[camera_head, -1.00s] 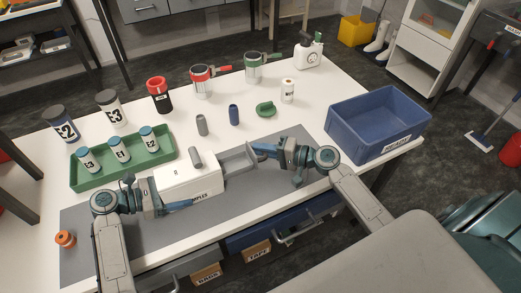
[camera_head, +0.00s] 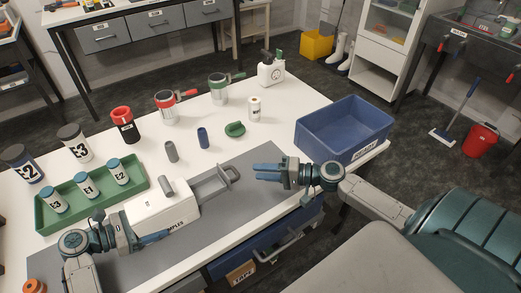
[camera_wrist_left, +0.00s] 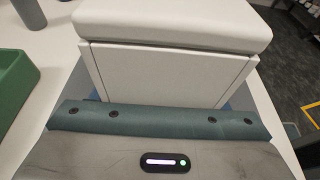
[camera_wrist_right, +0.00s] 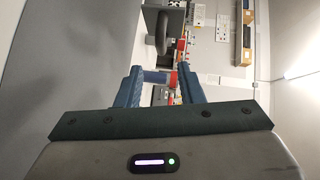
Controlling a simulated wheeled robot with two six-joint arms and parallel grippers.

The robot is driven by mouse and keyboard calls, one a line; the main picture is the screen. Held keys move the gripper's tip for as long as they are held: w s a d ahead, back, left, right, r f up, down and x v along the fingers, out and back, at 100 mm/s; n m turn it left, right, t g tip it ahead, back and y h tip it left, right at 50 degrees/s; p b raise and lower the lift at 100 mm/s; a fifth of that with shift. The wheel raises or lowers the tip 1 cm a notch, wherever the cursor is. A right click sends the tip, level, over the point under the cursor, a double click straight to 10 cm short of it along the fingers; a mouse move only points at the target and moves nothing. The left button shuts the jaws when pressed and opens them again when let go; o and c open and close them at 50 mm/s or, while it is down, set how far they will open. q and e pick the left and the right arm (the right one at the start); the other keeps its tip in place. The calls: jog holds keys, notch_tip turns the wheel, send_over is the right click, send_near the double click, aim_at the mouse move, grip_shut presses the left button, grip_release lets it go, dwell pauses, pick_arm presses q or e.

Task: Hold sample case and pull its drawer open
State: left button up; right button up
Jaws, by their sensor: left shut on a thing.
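The white sample case (camera_head: 150,214) stands on the grey mat, with a grey handle on its lid. Its grey drawer (camera_head: 210,187) is pulled out on the right, with a loop handle (camera_head: 233,172) at its front. My left gripper (camera_head: 142,232) is shut on the case at its left end; one finger lies along the near side. The case (camera_wrist_left: 168,75) fills the middle of the left wrist view. My right gripper (camera_head: 267,172) is open and empty, right of the handle and apart from it. Its spread blue fingers (camera_wrist_right: 160,88) show in the right wrist view.
A green tray (camera_head: 92,212) with several small bottles is left of the case. A blue bin (camera_head: 345,130) stands at the table's right end. Jars, cans and a green lid (camera_head: 235,129) stand behind. The grey mat (camera_head: 262,195) is clear below my right gripper.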

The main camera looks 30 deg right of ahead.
jog(key=shift+v, duration=1.65)
pick_arm(q)
jog(key=o, duration=1)
jog(key=shift+c, duration=0.2)
